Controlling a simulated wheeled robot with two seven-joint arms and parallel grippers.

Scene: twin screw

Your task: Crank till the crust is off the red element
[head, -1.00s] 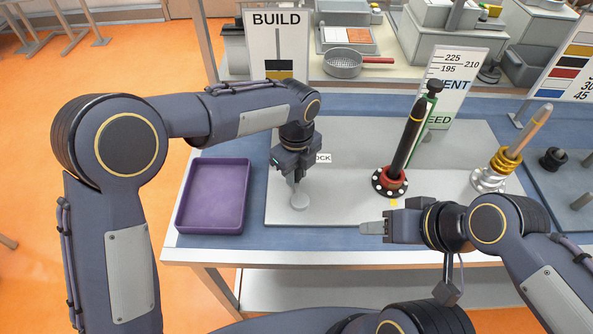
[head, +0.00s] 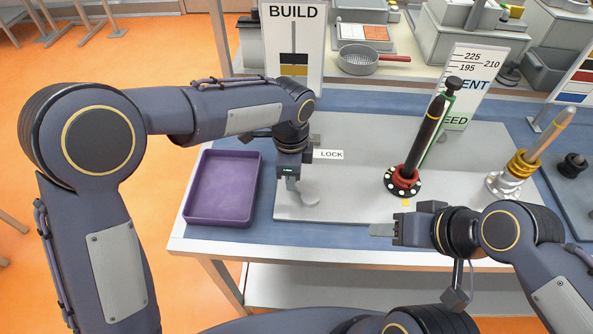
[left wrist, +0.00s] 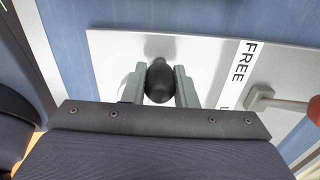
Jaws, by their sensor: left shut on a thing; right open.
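The red element (head: 404,177) is a red collar on a dark flange with pale dots, with a tall black rod (head: 424,139) with a yellow band leaning up from it. I cannot tell how much crust it bears. My left gripper (head: 291,184) is low over the left part of the grey plate. In the left wrist view, my left gripper (left wrist: 159,88) is shut on a black knob (left wrist: 159,80). A grey disc (head: 311,200) lies just beside it in the head view. My right gripper (head: 382,230) is open and empty at the plate's front edge.
A purple tray (head: 224,221) stands left of the plate. A LOCK label (head: 328,154) is beside my left gripper; a FREE label (left wrist: 245,68) shows in the left wrist view. A brass-collared rod (head: 523,164) stands on the right. A grey-tipped lever (left wrist: 262,97) lies near the knob.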

